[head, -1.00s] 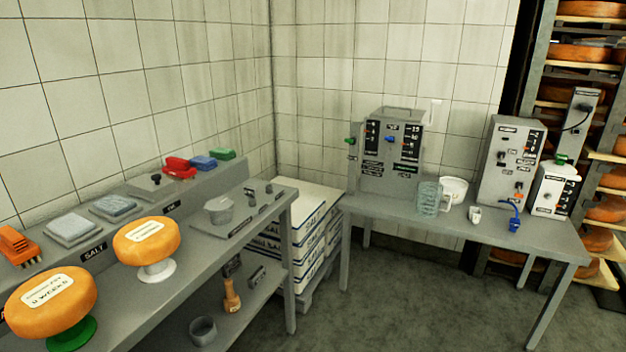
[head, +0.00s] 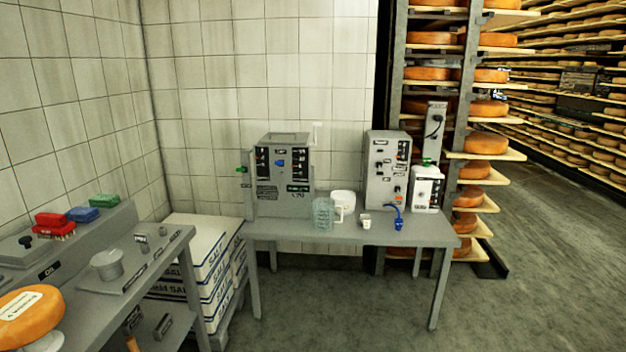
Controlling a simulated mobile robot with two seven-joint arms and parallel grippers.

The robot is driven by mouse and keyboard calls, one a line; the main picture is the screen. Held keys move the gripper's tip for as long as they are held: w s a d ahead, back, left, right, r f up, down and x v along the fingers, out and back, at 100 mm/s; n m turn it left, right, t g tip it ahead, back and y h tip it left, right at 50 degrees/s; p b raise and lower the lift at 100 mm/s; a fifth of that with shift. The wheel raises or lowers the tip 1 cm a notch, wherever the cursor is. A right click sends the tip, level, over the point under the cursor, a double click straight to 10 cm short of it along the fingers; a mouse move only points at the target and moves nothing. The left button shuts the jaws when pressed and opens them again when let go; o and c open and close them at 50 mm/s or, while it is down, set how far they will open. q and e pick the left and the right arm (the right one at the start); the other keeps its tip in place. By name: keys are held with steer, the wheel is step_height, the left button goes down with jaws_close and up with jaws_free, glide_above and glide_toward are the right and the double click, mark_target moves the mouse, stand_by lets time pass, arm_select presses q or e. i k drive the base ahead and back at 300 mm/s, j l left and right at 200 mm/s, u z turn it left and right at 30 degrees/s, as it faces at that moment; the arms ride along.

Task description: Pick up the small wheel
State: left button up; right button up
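One orange cheese wheel (head: 30,316) with a pale label shows at the lower left edge of the head view. It rests on a white stand (head: 42,342) on the grey bench (head: 160,262) and is partly cut off by the frame. Many more orange wheels, such as one on the rack (head: 486,143), lie on boards at the right. I cannot tell from this view which wheel is the small one. Neither of my grippers is in view.
A grey table (head: 340,232) with machines (head: 284,175), a white jug (head: 343,204) and small items stands against the back wall. Salt sacks (head: 205,250) are stacked between bench and table. The floor (head: 540,270) at the right is open, leading to long cheese shelves (head: 575,75).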

mark_target(29, 314)
steer(key=u, duration=1.6)
